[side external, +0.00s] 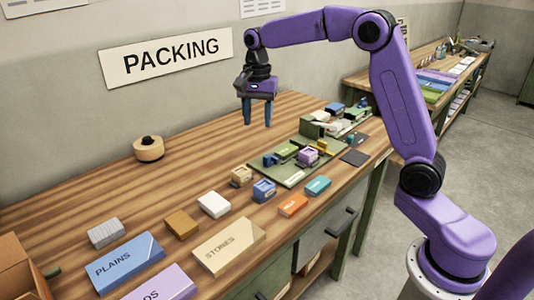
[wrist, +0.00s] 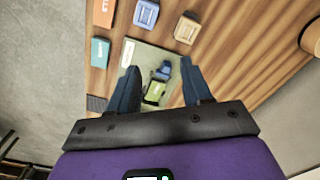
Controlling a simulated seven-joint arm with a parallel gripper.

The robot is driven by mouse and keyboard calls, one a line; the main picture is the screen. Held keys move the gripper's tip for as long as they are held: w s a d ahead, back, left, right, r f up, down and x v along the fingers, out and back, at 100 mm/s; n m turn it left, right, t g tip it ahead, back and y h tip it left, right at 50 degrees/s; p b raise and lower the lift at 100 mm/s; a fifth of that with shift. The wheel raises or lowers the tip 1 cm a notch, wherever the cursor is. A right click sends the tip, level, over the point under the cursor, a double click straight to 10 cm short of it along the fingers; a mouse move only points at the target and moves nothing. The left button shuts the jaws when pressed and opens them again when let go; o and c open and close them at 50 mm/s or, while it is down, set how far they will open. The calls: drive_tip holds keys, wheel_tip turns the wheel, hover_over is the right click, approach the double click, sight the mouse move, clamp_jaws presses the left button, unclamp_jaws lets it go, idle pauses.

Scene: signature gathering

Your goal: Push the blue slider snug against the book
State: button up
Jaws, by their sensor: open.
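The blue slider (side external: 270,160) sits on a green board (side external: 290,179) on the bench. It also shows in the wrist view (wrist: 163,71), beside a bright green piece (wrist: 154,92). I cannot tell which piece is the book to be met; larger lettered books, a blue one (side external: 125,263) and a tan one (side external: 230,246), lie at the front left. My gripper (side external: 257,121) is open and empty, raised above the bench behind the board. In the wrist view its fingers (wrist: 160,70) frame the slider and green piece without visible contact.
A purple block (side external: 307,155) stands on the board. A tan block (side external: 241,177), a blue block (side external: 264,190), an orange tile (side external: 293,205) and a teal tile (side external: 318,186) lie near it. A round wooden piece (side external: 149,149) stands at the back; bare bench surrounds it.

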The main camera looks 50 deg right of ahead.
sight(267, 156)
drive_tip(key=w+d+f+m, duration=0.1)
drive_tip(key=w+d+m, duration=0.45)
drive_tip(key=d, duration=0.35)
drive_tip(key=shift+m, duration=0.35)
wheel_tip(267, 156, down, 17)
drive_tip(key=shift+f, duration=0.1)
clamp_jaws()
drive_tip(key=shift+d, duration=2.25)
